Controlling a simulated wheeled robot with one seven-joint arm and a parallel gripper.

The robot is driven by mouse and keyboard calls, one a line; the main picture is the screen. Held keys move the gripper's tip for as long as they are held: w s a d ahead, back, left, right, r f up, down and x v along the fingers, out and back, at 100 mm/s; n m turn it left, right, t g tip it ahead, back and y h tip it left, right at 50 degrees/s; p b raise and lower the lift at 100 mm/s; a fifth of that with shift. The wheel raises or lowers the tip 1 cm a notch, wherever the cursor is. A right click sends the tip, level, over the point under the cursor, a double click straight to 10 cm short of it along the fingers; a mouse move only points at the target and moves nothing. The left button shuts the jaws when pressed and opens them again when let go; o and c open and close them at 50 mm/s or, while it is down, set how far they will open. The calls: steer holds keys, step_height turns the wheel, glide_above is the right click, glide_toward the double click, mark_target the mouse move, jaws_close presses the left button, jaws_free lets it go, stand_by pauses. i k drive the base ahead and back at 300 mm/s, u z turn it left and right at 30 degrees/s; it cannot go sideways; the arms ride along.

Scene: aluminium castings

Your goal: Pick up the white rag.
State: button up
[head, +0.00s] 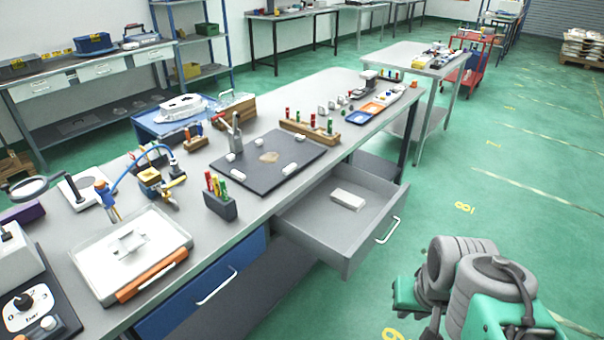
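A small white folded piece (348,199), which looks like the white rag, lies flat in an open grey drawer (334,248) under the front edge of the long workbench. Its upper face shows, and nothing covers it. Bare drawer floor surrounds it. My green and grey arm shows at the lower right, to the right of the drawer and apart from it. The fingers of my gripper do not show.
The grey workbench (262,200) carries a dark mat (262,178) with white pieces, a marker holder (220,206), and a white tray with an orange level (152,275). The drawer juts out over the green floor (480,190), which is clear to the right.

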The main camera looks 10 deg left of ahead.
mark_target(353, 202)
steer(key=z, duration=0.85)
steer(key=i, duration=2.5)
steer(key=u, duration=4.85)
steer(key=i, duration=0.5)
steer(key=z, duration=0.05)
